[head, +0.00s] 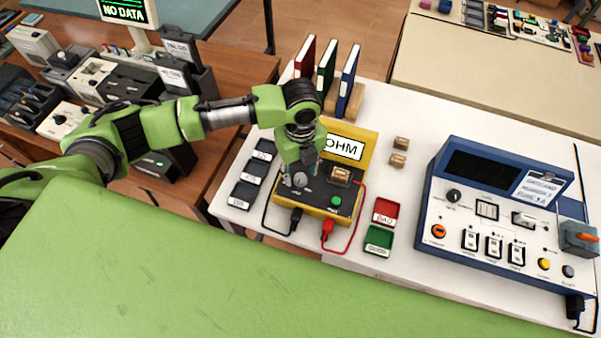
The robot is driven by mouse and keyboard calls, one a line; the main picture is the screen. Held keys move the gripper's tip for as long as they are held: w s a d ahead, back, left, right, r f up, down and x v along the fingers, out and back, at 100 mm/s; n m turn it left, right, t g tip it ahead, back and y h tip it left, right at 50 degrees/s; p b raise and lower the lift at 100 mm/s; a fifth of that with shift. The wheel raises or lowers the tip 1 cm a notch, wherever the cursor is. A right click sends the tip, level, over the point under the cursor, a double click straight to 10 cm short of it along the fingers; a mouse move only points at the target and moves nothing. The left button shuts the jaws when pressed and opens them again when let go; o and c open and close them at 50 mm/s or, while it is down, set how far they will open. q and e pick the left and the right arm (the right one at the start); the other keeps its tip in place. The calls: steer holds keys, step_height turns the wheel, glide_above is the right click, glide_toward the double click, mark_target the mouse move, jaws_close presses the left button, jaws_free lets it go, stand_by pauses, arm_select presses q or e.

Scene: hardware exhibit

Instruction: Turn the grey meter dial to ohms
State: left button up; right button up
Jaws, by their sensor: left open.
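The yellow meter (312,211) with a black face stands on the white table, with a sign reading OHM (344,147) behind it. Its grey dial (300,180) is on the left part of the face, partly covered by my gripper. My left gripper (301,174) points down over the dial with its fingers open, one on either side of it. I cannot tell whether the fingers touch the dial, and its pointer is not readable. My right gripper is not in view.
A tan block (341,175) and a green button (336,200) are on the meter face. Black and red leads (327,232) plug into its front. Red (386,211) and green trays (379,240) lie to the right, dark labelled trays (243,194) to the left. A blue instrument (470,232) stands farther right.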

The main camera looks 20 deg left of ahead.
mark_target(300, 178)
arm_select(q)
step_height(300, 178, up, 10)
steer(key=shift+r, duration=0.2)
stand_by(0.6)
